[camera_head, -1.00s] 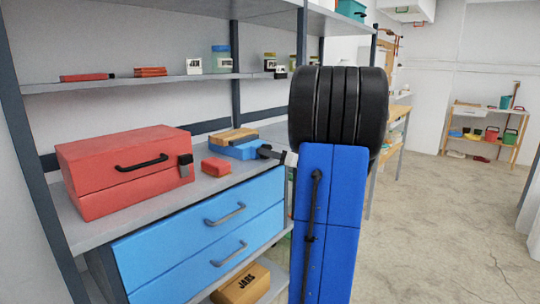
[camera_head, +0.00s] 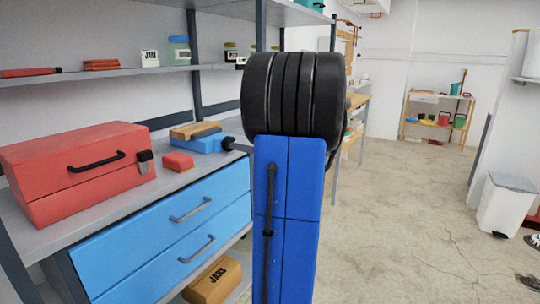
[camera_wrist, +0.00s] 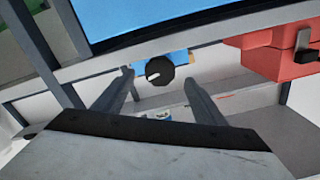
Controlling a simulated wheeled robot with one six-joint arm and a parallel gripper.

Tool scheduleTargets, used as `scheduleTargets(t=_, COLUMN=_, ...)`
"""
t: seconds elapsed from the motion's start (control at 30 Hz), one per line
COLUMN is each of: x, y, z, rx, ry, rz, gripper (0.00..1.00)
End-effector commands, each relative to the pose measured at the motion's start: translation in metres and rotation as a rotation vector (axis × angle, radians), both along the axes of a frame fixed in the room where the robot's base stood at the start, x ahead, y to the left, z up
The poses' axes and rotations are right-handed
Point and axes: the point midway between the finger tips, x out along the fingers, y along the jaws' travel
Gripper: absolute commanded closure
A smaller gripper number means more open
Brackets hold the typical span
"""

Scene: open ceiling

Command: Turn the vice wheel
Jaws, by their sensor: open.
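The vice (camera_head: 205,141) is blue with a wooden top piece and lies on the grey workbench shelf, right of the red toolbox. Its black wheel (camera_head: 228,144) faces the room, partly cut off by my blue and black arm in the head view. In the wrist view the wheel (camera_wrist: 160,71) shows round and dark, with the blue vice body (camera_wrist: 181,57) behind it. My gripper (camera_wrist: 158,76) is open, one finger to each side of the wheel in the picture. I cannot tell whether the fingertips reach it. The head view does not show my gripper.
A red toolbox (camera_head: 75,172) and a small red box (camera_head: 178,161) sit on the workbench (camera_head: 110,202). Blue drawers (camera_head: 165,235) are below, with a cardboard box (camera_head: 213,280) under them. The floor (camera_head: 400,220) at right is open, with a white bin (camera_head: 503,207) at its edge.

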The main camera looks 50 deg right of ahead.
Motion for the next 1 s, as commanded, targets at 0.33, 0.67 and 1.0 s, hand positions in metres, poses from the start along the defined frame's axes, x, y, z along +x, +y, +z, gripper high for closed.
scheduleTargets(t=0.33, x=-0.058, y=-0.006, z=0.000, rx=0.001, ry=0.000, rz=-0.004, gripper=0.35)
scheduleTargets(t=0.67, x=-0.103, y=-0.009, z=0.000, rx=0.000, ry=0.000, rz=-0.003, gripper=0.35)
scheduleTargets(t=1.0, x=-0.118, y=-0.009, z=0.000, rx=0.000, ry=0.000, rz=-0.001, gripper=0.35)
